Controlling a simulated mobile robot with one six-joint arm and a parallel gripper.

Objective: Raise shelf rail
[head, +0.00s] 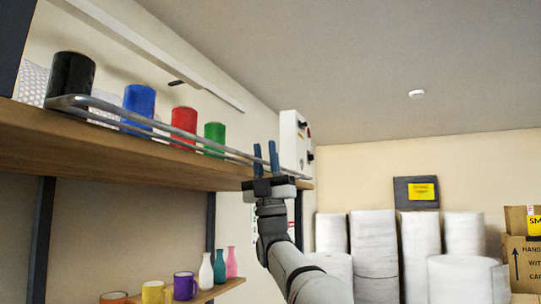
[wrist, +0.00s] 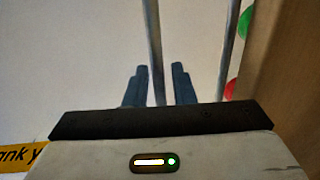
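The shelf rail (head: 182,130) is a grey metal bar along the front edge of the upper wooden shelf (head: 130,148), in front of several mugs. My gripper (head: 265,152) is near the rail's far right end, with its two blue fingers pointing up. In the wrist view the fingers of my gripper (wrist: 158,86) stand apart. One metal bar of the rail (wrist: 154,45) runs between them, with a gap on each side. A second bar (wrist: 228,50) runs to the right of the fingers. I cannot tell how deep the rail sits between the fingers.
Black (head: 70,78), blue (head: 138,105), red (head: 184,122) and green (head: 214,137) mugs stand on the upper shelf behind the rail. A white control box (head: 295,140) is just beyond my gripper. A lower shelf (head: 215,290) holds mugs and vases. White rolls (head: 375,250) stand at the right.

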